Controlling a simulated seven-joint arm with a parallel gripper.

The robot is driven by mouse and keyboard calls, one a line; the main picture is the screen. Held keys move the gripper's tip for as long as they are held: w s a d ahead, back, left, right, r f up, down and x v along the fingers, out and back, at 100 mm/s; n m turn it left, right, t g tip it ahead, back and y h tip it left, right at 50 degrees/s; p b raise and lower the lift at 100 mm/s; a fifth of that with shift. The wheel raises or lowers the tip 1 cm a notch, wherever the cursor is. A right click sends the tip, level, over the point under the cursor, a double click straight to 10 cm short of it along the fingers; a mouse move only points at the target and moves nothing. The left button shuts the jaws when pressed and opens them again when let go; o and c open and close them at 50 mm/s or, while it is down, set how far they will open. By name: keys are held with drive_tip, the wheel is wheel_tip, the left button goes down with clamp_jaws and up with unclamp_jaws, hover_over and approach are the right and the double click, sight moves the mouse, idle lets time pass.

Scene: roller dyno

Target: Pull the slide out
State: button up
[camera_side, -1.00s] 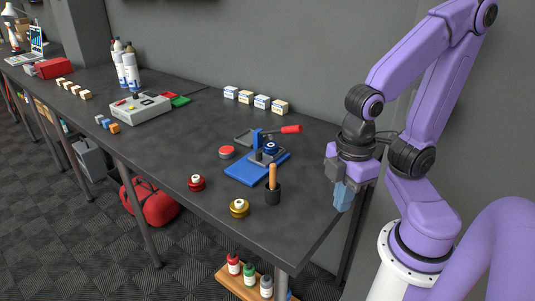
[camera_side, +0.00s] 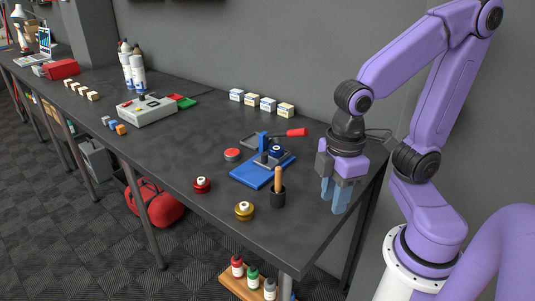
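A blue-based fixture (camera_side: 250,176) stands on the dark bench towards its right end. It has a blue upright, a lever with a red handle (camera_side: 297,132), and a round dark-blue part (camera_side: 275,151) on a grey seat. A flat dark grey piece (camera_side: 251,141) shows behind the upright; I cannot tell whether this is the slide. My gripper (camera_side: 335,196) hangs to the right of the fixture, near the bench's right end. Its two light-blue fingers point down, are apart and hold nothing. It does not touch the fixture.
A black cup with a wooden-handled tool (camera_side: 278,190) stands in front of the fixture. A red round piece (camera_side: 202,185), a gold one (camera_side: 244,210) and a red-topped button (camera_side: 232,154) are nearby. Small boxes (camera_side: 261,103) line the back. A grey control box (camera_side: 147,110) is left.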

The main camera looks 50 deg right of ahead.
drive_tip(key=w+r+m, duration=0.3)
drive_tip(key=w, duration=0.6)
wheel_tip(320, 180, up, 4)
drive_tip(key=m, duration=0.9)
hover_over(264, 153)
wheel_tip(264, 153, down, 17)
drive_tip(key=shift+s+a+r, duration=0.1)
drive_tip(key=shift+c, duration=0.3)
clamp_jaws()
